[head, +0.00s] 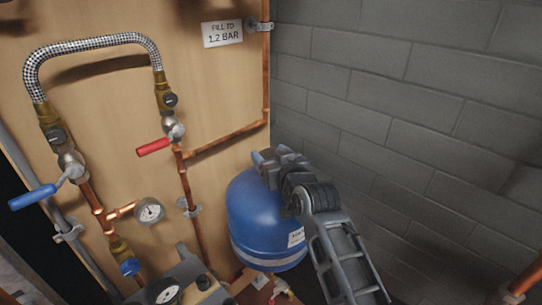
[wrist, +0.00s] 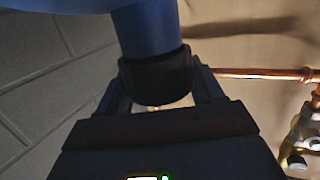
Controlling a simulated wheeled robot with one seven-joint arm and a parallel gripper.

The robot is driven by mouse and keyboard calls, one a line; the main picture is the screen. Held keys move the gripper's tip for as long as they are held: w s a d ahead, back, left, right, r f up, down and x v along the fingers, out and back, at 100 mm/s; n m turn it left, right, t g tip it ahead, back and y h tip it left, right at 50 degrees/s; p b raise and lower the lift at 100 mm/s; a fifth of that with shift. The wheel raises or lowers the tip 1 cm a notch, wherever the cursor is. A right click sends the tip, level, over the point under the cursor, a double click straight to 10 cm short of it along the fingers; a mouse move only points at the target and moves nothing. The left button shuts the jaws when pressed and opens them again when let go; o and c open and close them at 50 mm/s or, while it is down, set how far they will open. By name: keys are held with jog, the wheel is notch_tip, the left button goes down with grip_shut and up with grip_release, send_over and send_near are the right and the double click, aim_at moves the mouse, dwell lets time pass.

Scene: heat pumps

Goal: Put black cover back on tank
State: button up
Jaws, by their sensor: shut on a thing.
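The blue tank (head: 250,215) stands in the corner between the wooden board and the block wall, with a pale label on its side. My gripper (head: 268,165) is over the tank's top and hides it in the head view. In the wrist view, the tank's blue neck (wrist: 148,32) comes down from the top of the picture. The black cover (wrist: 156,76) sits between the fingers of my gripper (wrist: 160,82), shut on its sides. The cover lines up with the neck and appears to meet it. I cannot tell how far it is seated.
The grey block wall (head: 400,90) is close on the right. Copper pipe (head: 228,138), a red-handled valve (head: 154,146), a blue-handled valve (head: 32,196), a braided hose (head: 90,43) and a gauge (head: 149,211) are on the wooden board at left.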

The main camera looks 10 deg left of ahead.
jog(key=shift+f+b, duration=1.35)
jog(key=shift+f, duration=0.15)
dwell(1.3)
jog(key=shift+s+f, duration=0.1)
jog(key=shift+f, duration=0.35)
jog(key=shift+r, duration=0.35)
jog(key=shift+r+p, duration=1.2)
jog(key=shift+r, duration=0.6)
jog(key=shift+r, duration=0.25)
jog(key=shift+f+b, duration=0.95)
jog(key=shift+f, duration=0.15)
dwell(1.2)
